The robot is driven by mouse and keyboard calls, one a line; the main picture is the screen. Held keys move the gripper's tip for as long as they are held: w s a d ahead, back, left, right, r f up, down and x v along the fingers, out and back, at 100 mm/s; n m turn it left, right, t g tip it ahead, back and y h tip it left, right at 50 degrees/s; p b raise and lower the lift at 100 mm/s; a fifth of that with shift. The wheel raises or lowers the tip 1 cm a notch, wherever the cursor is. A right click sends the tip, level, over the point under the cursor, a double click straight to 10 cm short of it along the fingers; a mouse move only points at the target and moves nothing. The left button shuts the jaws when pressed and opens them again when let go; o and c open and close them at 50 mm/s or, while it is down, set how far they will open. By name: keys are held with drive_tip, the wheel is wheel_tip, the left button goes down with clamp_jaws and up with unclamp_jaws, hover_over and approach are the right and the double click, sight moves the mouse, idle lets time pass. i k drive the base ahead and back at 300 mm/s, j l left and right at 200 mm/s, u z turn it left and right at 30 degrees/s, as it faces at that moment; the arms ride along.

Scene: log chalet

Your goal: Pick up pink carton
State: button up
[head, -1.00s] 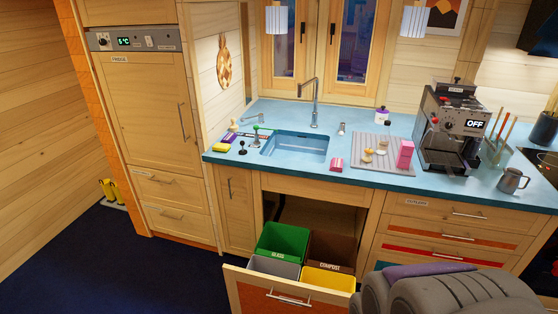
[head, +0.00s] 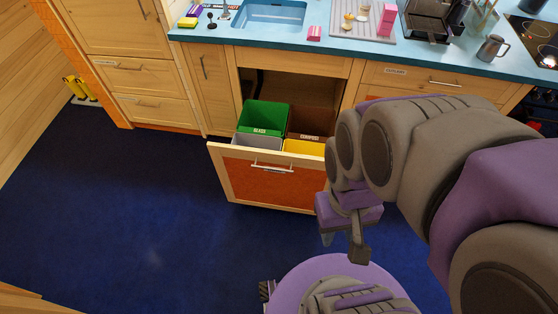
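The pink carton (head: 387,19) stands upright on the grey ribbed board (head: 345,24) on the blue counter, at the top of the head view. A smaller, low pink item (head: 314,33) lies on the counter to its left, near the front edge. My gripper (head: 344,244) hangs in front of the open bin drawer, well below and apart from the carton. Its two fingers are spread with a gap between them, and nothing shows in it.
The bin drawer (head: 262,180) is pulled out, with green, grey, brown and yellow bins. The coffee machine (head: 427,22) and a metal jug (head: 491,48) stand right of the carton. The sink (head: 268,14) is to the left. Blue floor (head: 140,210) is clear at left.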

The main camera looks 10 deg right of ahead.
sight(389, 12)
drive_tip(key=i+l+u, duration=0.15)
drive_tip(key=l, duration=0.6)
drive_tip(key=i+l+u, duration=0.15)
drive_tip(key=i+l, duration=0.2)
drive_tip(key=l, duration=0.45)
drive_tip(key=i+l+u, duration=0.15)
drive_tip(key=l, duration=0.65)
drive_tip(key=i+l+u, duration=0.15)
drive_tip(key=l, duration=0.65)
drive_tip(key=i+l+u, duration=0.15)
drive_tip(key=l, duration=0.7)
drive_tip(key=l+u, duration=0.15)
drive_tip(key=l, duration=0.7)
drive_tip(key=i, duration=0.05)
